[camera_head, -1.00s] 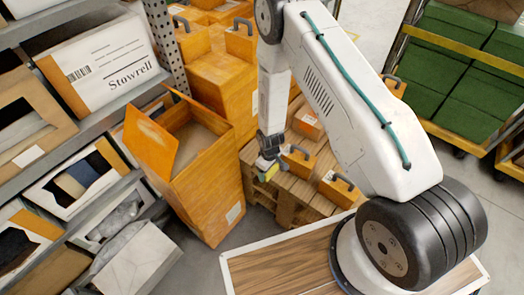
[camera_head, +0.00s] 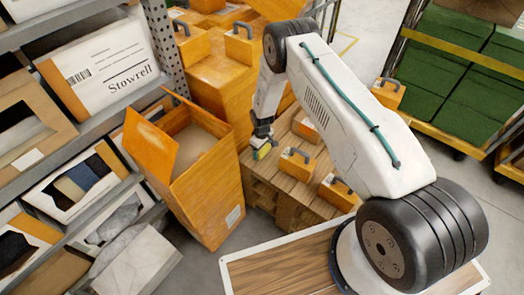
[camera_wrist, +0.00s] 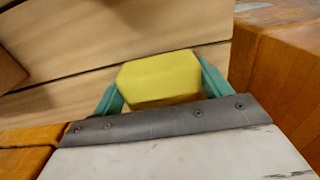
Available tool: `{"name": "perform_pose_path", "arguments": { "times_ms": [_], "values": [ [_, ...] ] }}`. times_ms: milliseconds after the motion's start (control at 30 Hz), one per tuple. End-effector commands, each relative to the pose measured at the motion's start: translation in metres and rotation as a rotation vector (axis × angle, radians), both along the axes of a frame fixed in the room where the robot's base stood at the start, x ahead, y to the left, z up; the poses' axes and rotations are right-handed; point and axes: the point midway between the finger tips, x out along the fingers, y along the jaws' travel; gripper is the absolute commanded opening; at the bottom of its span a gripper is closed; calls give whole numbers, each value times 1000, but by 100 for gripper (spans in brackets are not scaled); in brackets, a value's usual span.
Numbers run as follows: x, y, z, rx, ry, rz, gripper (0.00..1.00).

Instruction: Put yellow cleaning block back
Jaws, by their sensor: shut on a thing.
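The yellow cleaning block (camera_wrist: 160,78) is between the two green fingers of my gripper (camera_wrist: 158,88) in the wrist view. The fingers are shut on its sides. In the head view the block (camera_head: 260,152) is small below my gripper (camera_head: 262,144), over the edge of a wooden pallet stack (camera_head: 273,165) beside the open orange box. I cannot tell whether the block touches the boards. The place it belongs is not marked in either view.
An open orange box (camera_head: 208,205) stands left of my gripper. Orange cases with dark handles (camera_head: 297,164) sit on the pallet stack. Shelves with boxes (camera_head: 105,60) fill the left side. A cart with green boxes (camera_head: 440,85) stands at right.

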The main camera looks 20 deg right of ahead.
Motion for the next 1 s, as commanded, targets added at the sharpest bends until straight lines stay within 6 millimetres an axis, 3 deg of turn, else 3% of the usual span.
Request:
{"name": "perform_pose_path", "arguments": {
  "times_ms": [100, 433, 467, 500, 533, 833, 1000],
  "values": [
    [1, 0, -12, 0, -2, 0, 52],
    [0, 0, -15, 0, -1, 0, 52],
    [1, 0, -14, 0, -2, 0, 85],
    [1, 0, -14, 0, -2, 0, 96],
    [1, 0, -14, 0, -2, 0, 99],
    [1, 0, -12, 0, -2, 0, 99],
    [2, 0, 9, 0, -4, 0, 99]
  ]
}}
